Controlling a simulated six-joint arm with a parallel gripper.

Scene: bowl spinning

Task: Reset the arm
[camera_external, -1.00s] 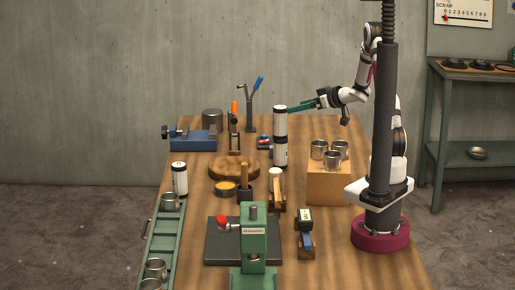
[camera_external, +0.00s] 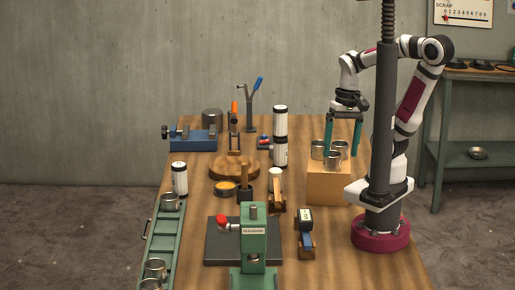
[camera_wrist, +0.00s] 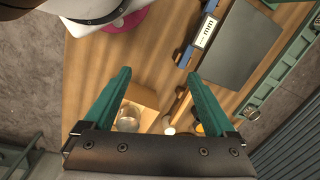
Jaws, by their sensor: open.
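My gripper (camera_external: 343,135) is open, with its two green fingers pointing down over the wooden block (camera_external: 328,186) that bears several metal cups. The fingertips are at about the height of the cups (camera_external: 333,159) in the external view; I cannot tell whether they touch one. In the wrist view my gripper (camera_wrist: 158,85) has its fingers spread wide with nothing between the tips. A cup (camera_wrist: 129,120) and part of the block (camera_wrist: 143,97) show below, partly hidden by the gripper body.
White cylinders (camera_external: 280,135) are stacked left of the block. A green press (camera_external: 254,245), a blue vise (camera_external: 193,140), a round wooden board (camera_external: 234,168) and a green rack with cups (camera_external: 163,240) stand on the table (camera_external: 385,275). A side bench (camera_external: 470,115) stands at right.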

